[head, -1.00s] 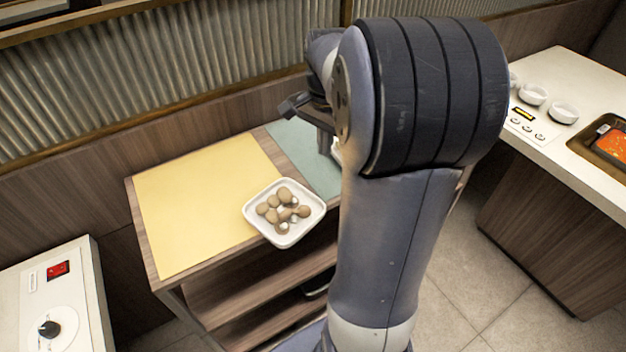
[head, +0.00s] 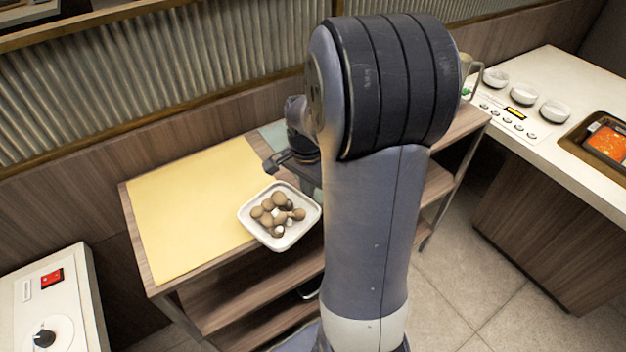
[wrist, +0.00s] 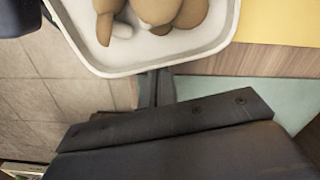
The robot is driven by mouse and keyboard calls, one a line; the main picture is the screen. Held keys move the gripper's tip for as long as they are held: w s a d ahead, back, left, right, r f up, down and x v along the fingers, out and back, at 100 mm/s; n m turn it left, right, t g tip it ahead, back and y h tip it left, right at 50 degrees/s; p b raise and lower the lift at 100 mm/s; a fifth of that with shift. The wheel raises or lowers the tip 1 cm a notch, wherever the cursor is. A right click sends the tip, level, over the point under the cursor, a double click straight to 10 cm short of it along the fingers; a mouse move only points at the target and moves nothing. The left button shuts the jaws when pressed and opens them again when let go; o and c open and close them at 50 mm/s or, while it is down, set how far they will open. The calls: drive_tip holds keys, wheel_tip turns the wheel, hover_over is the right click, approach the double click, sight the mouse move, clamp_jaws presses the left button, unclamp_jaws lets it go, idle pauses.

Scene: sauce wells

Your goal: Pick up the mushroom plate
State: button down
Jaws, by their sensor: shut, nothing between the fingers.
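The mushroom plate (head: 258,235) is a white, rounded-square dish holding several brown mushrooms (head: 275,209). It sits at the front edge of the shelf top, partly on the yellow mat. Part of it fills the top of the wrist view (wrist: 175,50), with mushrooms inside. My gripper (wrist: 155,88) is shut and empty, its narrow fingers close together at the plate's near rim. The fingertips seem to pass under or end at that rim; I cannot tell whether they touch. In the head view my arm hides most of the gripper, just behind and right of the plate.
The yellow mat (head: 190,205) is clear left of the plate. A pale green mat (wrist: 225,92) lies on the right, mostly behind my arm. A counter with white bowls (head: 555,111) and a tray (head: 585,140) stands right. A control box (head: 50,300) is at lower left.

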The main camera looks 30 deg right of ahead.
sight(280, 216)
drive_tip(key=shift+a, duration=0.15)
drive_tip(key=shift+s+a, duration=0.25)
drive_tip(key=shift+a, duration=0.35)
drive_tip(key=shift+s+a, duration=0.25)
drive_tip(key=shift+a, duration=0.3)
